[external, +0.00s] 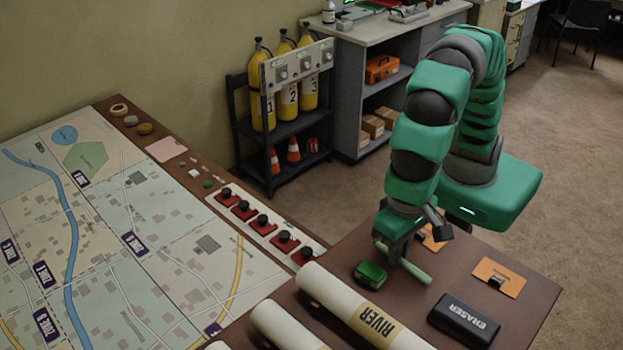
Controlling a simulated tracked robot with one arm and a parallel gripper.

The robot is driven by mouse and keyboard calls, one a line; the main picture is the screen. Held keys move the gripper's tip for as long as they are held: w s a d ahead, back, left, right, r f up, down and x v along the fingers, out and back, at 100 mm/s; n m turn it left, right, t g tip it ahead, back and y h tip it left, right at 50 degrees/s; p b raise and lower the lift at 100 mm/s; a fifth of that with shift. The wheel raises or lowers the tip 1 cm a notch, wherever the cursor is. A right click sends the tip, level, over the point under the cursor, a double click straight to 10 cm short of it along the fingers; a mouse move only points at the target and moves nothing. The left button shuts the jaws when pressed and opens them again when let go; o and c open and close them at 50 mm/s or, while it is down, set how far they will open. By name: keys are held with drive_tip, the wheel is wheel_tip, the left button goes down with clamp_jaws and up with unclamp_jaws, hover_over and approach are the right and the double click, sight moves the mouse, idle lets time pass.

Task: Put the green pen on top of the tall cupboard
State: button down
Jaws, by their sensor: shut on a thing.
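The green pen (416,271) is a pale green stick, slanting down to the right just at the brown table top. My gripper (397,256) points down over the table and is shut on the pen near its middle. The fingers hide part of the pen, and I cannot tell whether it still touches the table. No piece of furniture shows clearly as the tall cupboard; a grey shelf unit (348,92) with a crowded top stands behind.
A green box (370,274) lies close left of the gripper. Rolled maps (345,300), a black eraser (463,320) and an orange card (499,277) lie around. The map table (180,160) with red-based buttons is left. Yellow cylinders (283,85) stand on a black rack behind. Floor at right is clear.

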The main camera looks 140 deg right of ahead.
drive_tip(key=shift+f, duration=0.3)
drive_tip(key=c, duration=1.5)
unclamp_jaws()
drive_tip(key=shift+r, duration=0.15)
wheel_tip(320, 180, up, 12)
drive_tip(key=shift+p, duration=0.7)
